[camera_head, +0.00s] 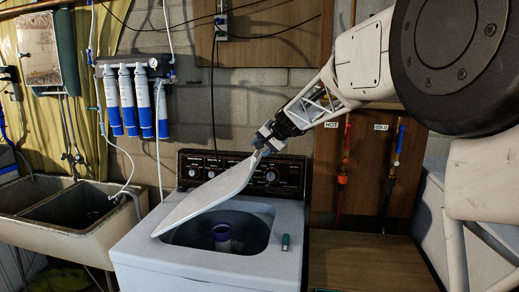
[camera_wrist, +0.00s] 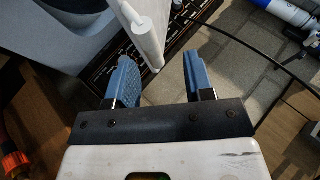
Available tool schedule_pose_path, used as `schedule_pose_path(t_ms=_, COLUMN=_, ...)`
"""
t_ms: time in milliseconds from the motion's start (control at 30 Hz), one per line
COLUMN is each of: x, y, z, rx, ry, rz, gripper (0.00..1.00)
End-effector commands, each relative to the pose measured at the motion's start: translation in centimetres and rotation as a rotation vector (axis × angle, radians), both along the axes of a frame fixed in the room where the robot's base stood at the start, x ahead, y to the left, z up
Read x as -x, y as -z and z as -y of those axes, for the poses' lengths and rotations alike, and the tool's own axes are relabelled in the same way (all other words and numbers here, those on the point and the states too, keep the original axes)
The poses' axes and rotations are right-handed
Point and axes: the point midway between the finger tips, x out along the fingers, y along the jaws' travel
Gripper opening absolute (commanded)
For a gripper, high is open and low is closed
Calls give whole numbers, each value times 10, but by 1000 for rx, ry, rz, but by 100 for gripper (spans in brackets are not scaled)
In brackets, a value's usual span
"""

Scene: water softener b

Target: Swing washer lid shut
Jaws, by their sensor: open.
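The white washer (camera_head: 190,262) stands in the middle of the head view, its dark control panel (camera_head: 243,174) at the back. Its white lid (camera_head: 212,196) is partly open, tilted above the tub opening (camera_head: 217,232). My gripper (camera_head: 262,143) is at the lid's raised upper end. In the wrist view my gripper (camera_wrist: 164,82) has its two blue fingers apart, with the lid's edge (camera_wrist: 143,35) reaching down between them near the left finger. I cannot tell whether a finger touches the lid.
A purple-topped agitator (camera_head: 221,232) stands in the tub. A small green object (camera_head: 285,242) lies on the washer's front right rim. A double sink (camera_head: 68,215) is at left, a wooden surface (camera_head: 365,262) at right. Red and blue valve pipes (camera_head: 343,165) are behind my arm.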

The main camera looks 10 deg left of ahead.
Motion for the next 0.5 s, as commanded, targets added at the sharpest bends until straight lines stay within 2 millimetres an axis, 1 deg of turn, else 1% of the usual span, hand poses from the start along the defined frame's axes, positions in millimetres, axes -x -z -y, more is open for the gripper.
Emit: schedule_pose_path(t_ms=500, x=10, y=-16, z=18, rx=0, ry=1, rz=0, gripper=48)
